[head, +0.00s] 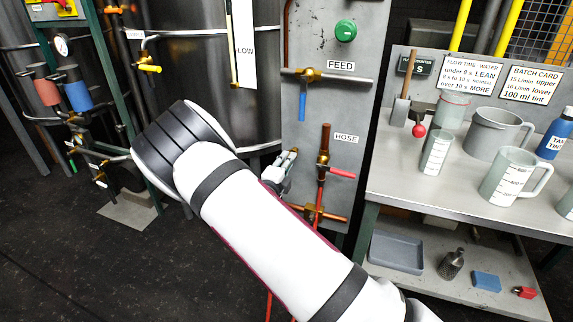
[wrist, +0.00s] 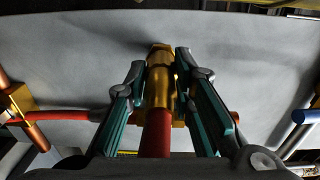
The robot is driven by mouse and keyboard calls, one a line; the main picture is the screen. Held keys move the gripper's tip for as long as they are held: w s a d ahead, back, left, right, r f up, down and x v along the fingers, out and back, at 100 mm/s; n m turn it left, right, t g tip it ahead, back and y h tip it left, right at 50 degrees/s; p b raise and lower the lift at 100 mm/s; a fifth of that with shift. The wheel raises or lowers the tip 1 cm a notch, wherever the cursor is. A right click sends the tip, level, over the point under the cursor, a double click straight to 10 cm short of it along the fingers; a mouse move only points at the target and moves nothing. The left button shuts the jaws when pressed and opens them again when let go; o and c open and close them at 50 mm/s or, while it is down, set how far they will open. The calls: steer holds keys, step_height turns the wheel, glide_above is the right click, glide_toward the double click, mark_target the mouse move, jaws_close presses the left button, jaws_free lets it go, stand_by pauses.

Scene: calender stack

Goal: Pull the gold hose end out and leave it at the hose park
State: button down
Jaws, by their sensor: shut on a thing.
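The gold hose end (wrist: 160,80) sits between the fingers of my gripper (wrist: 161,66) in the wrist view, with the red hose (wrist: 156,132) running from it towards the palm. My gripper is shut on the gold hose end. In the head view my gripper (head: 283,166) is at the grey panel (head: 362,104), just left of the upright copper pipe with a red lever. My arm and gripper hide the hose end there. I cannot tell whether it is still seated in a fitting. I cannot pick out the hose park with certainty.
Beside my gripper are the red valve lever (head: 342,173) under the HOSE label (head: 346,138) and a brass cross fitting (head: 325,212). The FEED valve's blue lever (head: 302,107) is above. A bench (head: 400,180) with jugs stands right. Dark floor is open at left.

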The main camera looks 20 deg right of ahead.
steer(key=shift+w+d, duration=0.15)
steer(key=shift+w, duration=0.05)
steer(key=c, duration=1)
jaws_free()
steer(key=shift+o, duration=0.2)
steer(key=p+v, duration=0.3)
steer(key=v, duration=0.4)
steer(key=shift+p, duration=0.35)
